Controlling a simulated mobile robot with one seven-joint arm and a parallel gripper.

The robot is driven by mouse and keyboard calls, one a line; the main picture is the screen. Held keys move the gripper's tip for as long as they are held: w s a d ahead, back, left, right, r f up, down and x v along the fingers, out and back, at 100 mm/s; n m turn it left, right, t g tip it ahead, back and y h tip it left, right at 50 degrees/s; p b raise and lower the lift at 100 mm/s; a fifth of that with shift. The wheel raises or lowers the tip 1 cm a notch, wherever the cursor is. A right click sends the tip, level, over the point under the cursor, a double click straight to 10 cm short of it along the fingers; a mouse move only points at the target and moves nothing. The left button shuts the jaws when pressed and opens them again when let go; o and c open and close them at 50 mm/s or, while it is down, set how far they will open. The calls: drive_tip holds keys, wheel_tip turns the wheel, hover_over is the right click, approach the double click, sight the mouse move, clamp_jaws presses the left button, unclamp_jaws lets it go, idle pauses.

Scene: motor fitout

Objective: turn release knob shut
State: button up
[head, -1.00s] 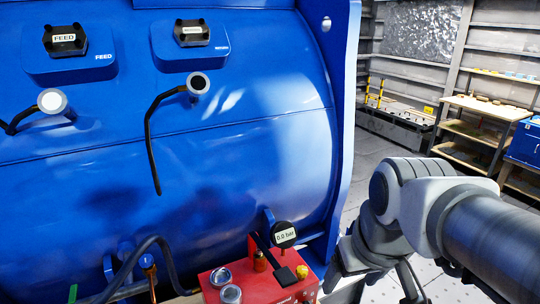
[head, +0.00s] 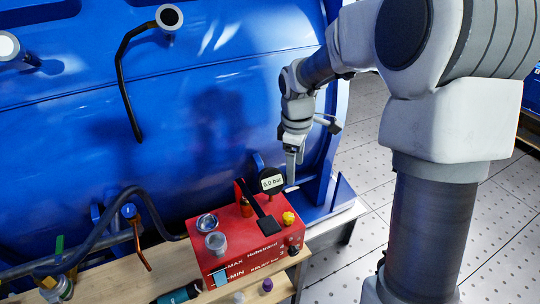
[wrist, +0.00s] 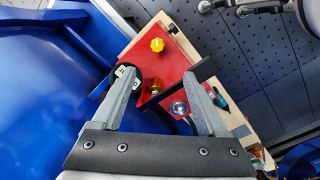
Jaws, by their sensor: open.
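A yellow knob (head: 289,217), which looks like the release knob, sits on the right end of the red pump box (head: 235,240). Whether it is turned open or shut I cannot tell. My gripper (head: 292,178) is above and behind the box, close to the gauge reading 0.0 bar (head: 271,181), apart from the knob. In the wrist view, my gripper (wrist: 158,76) is open and empty, and the yellow knob (wrist: 157,45) shows beyond the fingertips. The left finger partly covers the gauge there.
A black pump lever (head: 262,212) and two round fittings (head: 215,242) stand on the box. The box rests on a wooden bench (head: 150,268) beside the large blue drum (head: 190,110). Hoses run at the left. Tiled floor (head: 510,215) is open at the right.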

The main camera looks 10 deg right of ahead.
drive_tip(key=n, duration=0.2)
approach(288, 216)
drive_tip(key=shift+g+y, duration=0.3)
drive_tip(key=shift+g, duration=0.1)
drive_tip(key=f, duration=0.8)
drive_tip(key=shift+w+d+f, duration=0.3)
drive_tip(key=shift+w+d, duration=0.05)
drive_tip(key=shift+w, duration=0.05)
clamp_jaws()
drive_tip(key=shift+m, duration=0.3)
drive_tip(key=m+b, duration=0.3)
drive_tip(key=m, duration=0.1)
drive_tip(key=shift+f+m, duration=0.1)
drive_tip(key=shift+m, duration=0.2)
drive_tip(key=m+b, duration=0.2)
drive_tip(key=m, duration=0.3)
